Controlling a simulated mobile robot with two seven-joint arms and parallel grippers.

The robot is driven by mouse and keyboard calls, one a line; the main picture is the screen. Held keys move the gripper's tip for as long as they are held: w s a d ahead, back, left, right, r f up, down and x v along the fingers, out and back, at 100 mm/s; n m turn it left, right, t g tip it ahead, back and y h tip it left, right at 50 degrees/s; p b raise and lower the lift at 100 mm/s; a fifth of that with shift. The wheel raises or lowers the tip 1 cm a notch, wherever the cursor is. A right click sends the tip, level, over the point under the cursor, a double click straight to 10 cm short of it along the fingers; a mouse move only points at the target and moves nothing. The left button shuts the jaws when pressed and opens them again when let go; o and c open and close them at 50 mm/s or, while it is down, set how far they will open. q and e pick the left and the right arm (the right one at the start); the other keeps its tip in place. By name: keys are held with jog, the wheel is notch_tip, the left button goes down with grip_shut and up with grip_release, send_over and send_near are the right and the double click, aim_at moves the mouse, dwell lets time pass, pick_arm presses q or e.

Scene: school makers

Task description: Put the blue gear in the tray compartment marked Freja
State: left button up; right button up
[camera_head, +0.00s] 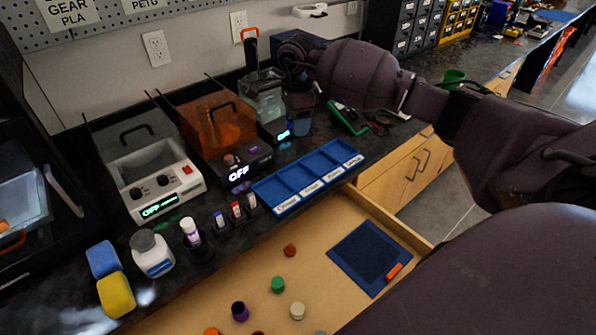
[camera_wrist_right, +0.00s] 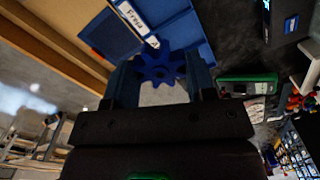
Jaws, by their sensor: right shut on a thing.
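The blue gear (camera_wrist_right: 160,66) is between the two fingers of my right gripper (camera_wrist_right: 161,74) in the right wrist view, and the gripper is shut on it. In the head view the right gripper (camera_head: 301,92) hangs over the counter behind the right end of the blue tray (camera_head: 283,207), apart from it. The gear is hard to make out there. The tray has a row of compartments that look empty, with white name labels along the front. My left gripper is not in view.
An open wooden drawer (camera_head: 340,300) below the counter holds a dark blue mat (camera_head: 366,254) and several small coloured parts. An orange-lidded machine (camera_head: 218,122) and a clear container (camera_head: 264,98) stand behind the tray. A green-edged device (camera_head: 347,119) lies to the gripper's right.

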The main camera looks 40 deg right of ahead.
aim_at(297, 178)
notch_tip(297, 178, down, 17)
jog(key=shift+b, duration=0.7)
jog(key=shift+f, duration=0.15)
jog(key=o, duration=0.6)
notch_tip(297, 178, up, 12)
jog(key=p, duration=0.1)
jog(key=shift+r, duration=0.2)
dwell(0.4)
